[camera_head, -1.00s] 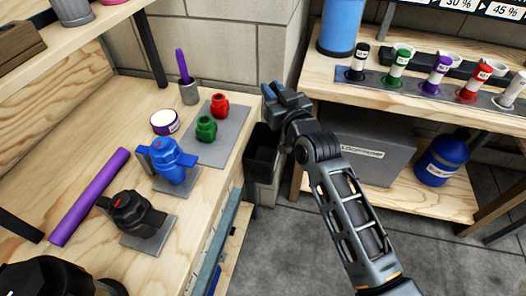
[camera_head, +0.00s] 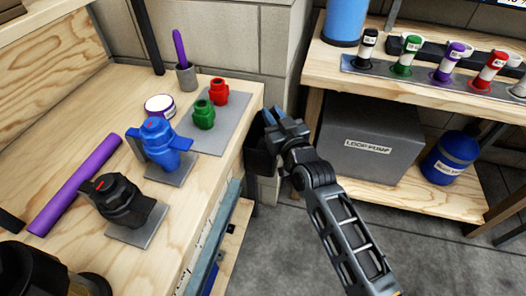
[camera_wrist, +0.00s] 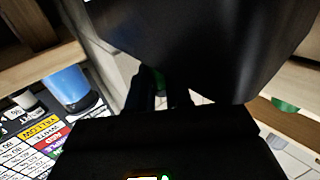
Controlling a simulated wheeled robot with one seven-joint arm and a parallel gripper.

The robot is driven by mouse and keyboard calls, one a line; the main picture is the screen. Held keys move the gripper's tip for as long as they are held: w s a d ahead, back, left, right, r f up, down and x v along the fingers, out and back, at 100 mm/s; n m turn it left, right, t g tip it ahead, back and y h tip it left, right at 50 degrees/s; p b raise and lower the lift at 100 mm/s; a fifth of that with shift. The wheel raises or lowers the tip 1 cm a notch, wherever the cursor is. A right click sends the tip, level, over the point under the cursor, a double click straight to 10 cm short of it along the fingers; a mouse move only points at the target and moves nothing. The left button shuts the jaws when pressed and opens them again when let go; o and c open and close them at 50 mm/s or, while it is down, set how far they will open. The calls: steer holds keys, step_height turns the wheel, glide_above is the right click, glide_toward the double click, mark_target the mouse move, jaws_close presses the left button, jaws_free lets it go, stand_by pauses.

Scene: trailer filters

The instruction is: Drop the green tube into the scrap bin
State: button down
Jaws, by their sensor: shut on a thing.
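My gripper (camera_head: 274,121) is at the top of the black scrap bin (camera_head: 258,158), which hangs beside the bench's right end, and covers part of it.
The bench (camera_head: 85,108) at left bears a purple tube (camera_head: 75,185), a blue valve (camera_head: 160,145), a black valve (camera_head: 120,203), and red (camera_head: 218,92) and green (camera_head: 204,114) fittings. A shelf at right holds a vial rack (camera_head: 425,72), with a grey pump box (camera_head: 370,140) below.

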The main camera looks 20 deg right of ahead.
steer(key=shift+f, duration=0.15)
steer(key=c, duration=1)
jaws_free()
steer(key=shift+o, duration=0.2)
steer(key=s+b, duration=0.1)
steer(key=s, duration=0.6)
steer(key=shift+s, duration=0.4)
steer(key=shift+d, duration=0.1)
steer(key=s+f+g+p, duration=0.1)
steer(key=s+f+p, duration=0.1)
steer(key=s, duration=1.2)
steer(key=s+r+p, duration=0.1)
steer(key=s+r, duration=0.3)
steer(key=s, duration=0.5)
steer(key=s+r+g+p, duration=0.1)
steer(key=s+r, duration=0.3)
steer(key=s, duration=0.5)
steer(key=s+r+g+p, duration=0.1)
steer(key=s+r, duration=0.4)
steer(key=s, duration=0.5)
steer(key=shift+p, duration=0.35)
